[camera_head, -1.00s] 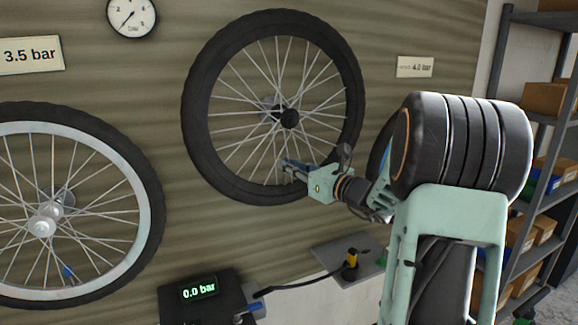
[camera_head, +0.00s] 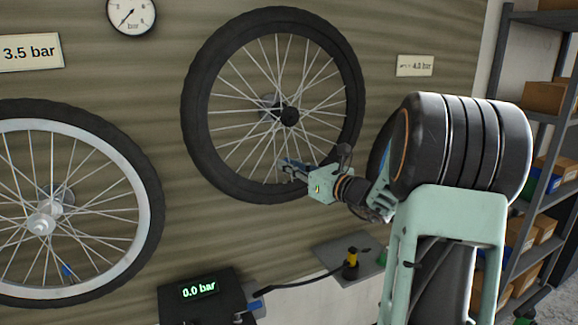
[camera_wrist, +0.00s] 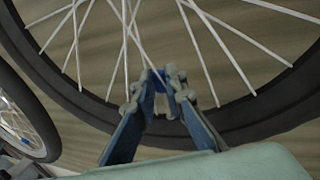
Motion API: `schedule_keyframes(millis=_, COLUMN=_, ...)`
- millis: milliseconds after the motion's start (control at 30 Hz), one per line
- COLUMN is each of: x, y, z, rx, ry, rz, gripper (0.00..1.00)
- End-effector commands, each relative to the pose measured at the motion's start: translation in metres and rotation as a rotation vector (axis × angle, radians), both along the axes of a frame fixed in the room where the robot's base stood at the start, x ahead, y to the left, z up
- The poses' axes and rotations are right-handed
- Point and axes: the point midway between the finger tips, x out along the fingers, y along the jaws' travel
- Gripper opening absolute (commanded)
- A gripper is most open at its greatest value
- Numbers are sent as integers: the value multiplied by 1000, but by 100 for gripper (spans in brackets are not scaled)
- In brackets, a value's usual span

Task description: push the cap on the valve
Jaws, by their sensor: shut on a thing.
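My gripper (camera_head: 285,163) is at the lower part of the middle black-rimmed wheel (camera_head: 197,125), among its spokes and just inside the rim. In the wrist view its two blue fingers (camera_wrist: 160,80) are closed on a small blue cap (camera_wrist: 159,84). The cap sits in front of the wheel's dark rim. The fingers hide most of the cap and the place where the valve is, so I cannot tell whether the cap touches the valve. Another small blue cap (camera_head: 68,270) shows on the left, silver-rimmed wheel (camera_head: 143,210).
A gauge (camera_head: 131,14) and pressure signs hang on the wall. Below are a pump box reading 0.0 bar (camera_head: 200,290) and a small grey shelf (camera_head: 370,262) with a yellow-and-black fitting (camera_head: 351,262). Shelving with boxes (camera_head: 545,100) stands at the right.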

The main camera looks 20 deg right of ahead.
Motion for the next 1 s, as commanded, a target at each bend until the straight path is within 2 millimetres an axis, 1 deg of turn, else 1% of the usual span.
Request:
schedule_keyframes(millis=667, x=0, y=0, z=-7, rx=0, ry=0, rz=0, gripper=0)
schedule_keyframes(millis=967, x=0, y=0, z=-7, rx=0, ry=0, rz=0, gripper=0)
schedule_keyframes(millis=1000, x=0, y=0, z=-7, rx=0, ry=0, rz=0, gripper=15)
